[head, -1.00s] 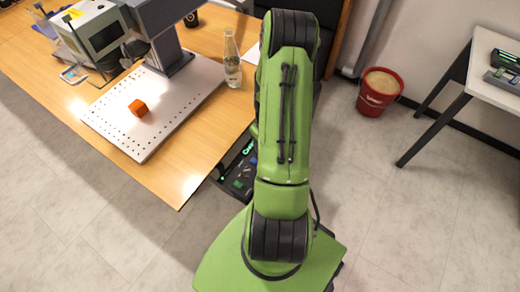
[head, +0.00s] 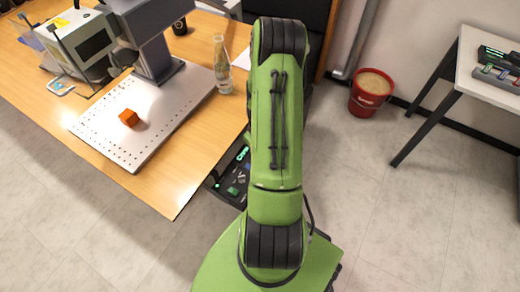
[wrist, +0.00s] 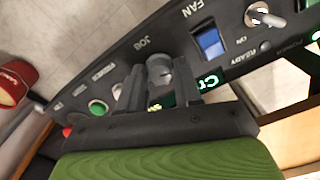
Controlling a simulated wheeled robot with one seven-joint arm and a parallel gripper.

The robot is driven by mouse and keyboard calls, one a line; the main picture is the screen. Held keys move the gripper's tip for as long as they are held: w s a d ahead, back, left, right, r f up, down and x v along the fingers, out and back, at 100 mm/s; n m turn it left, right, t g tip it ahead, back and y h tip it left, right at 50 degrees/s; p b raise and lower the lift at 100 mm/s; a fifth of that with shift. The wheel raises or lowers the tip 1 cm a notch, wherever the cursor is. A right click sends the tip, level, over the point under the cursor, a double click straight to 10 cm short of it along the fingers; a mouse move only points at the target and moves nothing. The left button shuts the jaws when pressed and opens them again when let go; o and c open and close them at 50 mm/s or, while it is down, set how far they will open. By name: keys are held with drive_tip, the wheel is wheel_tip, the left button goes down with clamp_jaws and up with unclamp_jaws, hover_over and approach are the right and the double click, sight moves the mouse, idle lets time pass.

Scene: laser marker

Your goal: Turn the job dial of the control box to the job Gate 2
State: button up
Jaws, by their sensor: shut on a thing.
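The control box (head: 229,188) shows at the table's edge in the head view, partly hidden behind my arm. Its front panel (wrist: 126,60) fills the wrist view, tilted. The grey job dial (wrist: 160,70) sits below the label JOB. My gripper (wrist: 160,83) is at the dial, its two fingers on either side, shut on it. The green lit display (wrist: 208,80) is partly covered by a finger, so its text cannot be read in full. My gripper is hidden in the head view.
A blue switch (wrist: 211,43), a toggle switch (wrist: 263,15) and a green button (wrist: 97,107) flank the dial. A red bucket (head: 365,103) stands on the floor.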

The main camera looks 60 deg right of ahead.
drive_tip(key=shift+m+b, duration=0.45)
drive_tip(key=shift+m, duration=2.35)
drive_tip(key=o, duration=1)
drive_tip(key=shift+o, duration=0.2)
wheel_tip(320, 180, up, 16)
drive_tip(key=p, duration=0.4)
drive_tip(key=shift+p, duration=0.35)
drive_tip(key=shift+f, duration=0.15)
